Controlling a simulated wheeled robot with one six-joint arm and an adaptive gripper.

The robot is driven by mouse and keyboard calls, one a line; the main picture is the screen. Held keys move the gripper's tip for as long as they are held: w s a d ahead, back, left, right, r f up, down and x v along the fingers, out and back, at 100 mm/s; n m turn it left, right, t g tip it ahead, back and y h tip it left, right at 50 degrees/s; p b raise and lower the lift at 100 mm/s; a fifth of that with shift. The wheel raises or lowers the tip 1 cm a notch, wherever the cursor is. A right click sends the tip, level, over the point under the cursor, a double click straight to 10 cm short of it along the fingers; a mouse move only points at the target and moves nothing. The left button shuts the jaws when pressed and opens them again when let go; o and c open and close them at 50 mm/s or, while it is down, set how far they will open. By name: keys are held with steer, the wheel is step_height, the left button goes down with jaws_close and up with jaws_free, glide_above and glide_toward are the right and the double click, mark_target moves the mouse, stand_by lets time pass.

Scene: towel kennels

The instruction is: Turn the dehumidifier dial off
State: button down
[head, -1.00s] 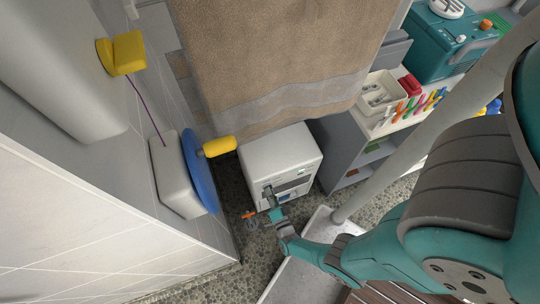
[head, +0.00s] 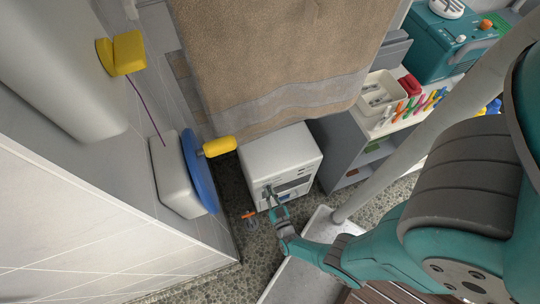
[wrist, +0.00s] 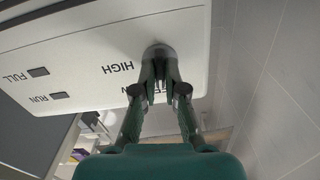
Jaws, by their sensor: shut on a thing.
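The dehumidifier is a white box (head: 280,152) on the floor in the middle of the head view, with dark slots on its front. Its white panel (wrist: 85,60) fills the upper left of the wrist view, printed upside down with HIGH, FULL and RUN. The dial (wrist: 158,52) is a grey round knob by the panel's edge. My gripper (wrist: 158,68) is shut on the dial, one finger on each side. Lettering under the fingers is partly hidden. Where the dial points cannot be told. In the head view, my gripper (head: 268,191) reaches the machine's front left.
A brown towel (head: 275,60) hangs just behind the dehumidifier. A grey shelf unit (head: 345,150) stands to its right. A blue disc with a yellow handle (head: 220,146) juts from the left. A white tray (head: 310,250) lies in front, and an orange item (head: 248,215) is on the floor.

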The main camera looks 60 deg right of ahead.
steer(key=shift+n, duration=0.7)
steer(key=c, duration=1.2)
jaws_free()
steer(key=shift+c, duration=0.2)
steer(key=v, duration=0.7)
steer(key=shift+s+a, duration=0.15)
steer(key=shift+s, duration=0.05)
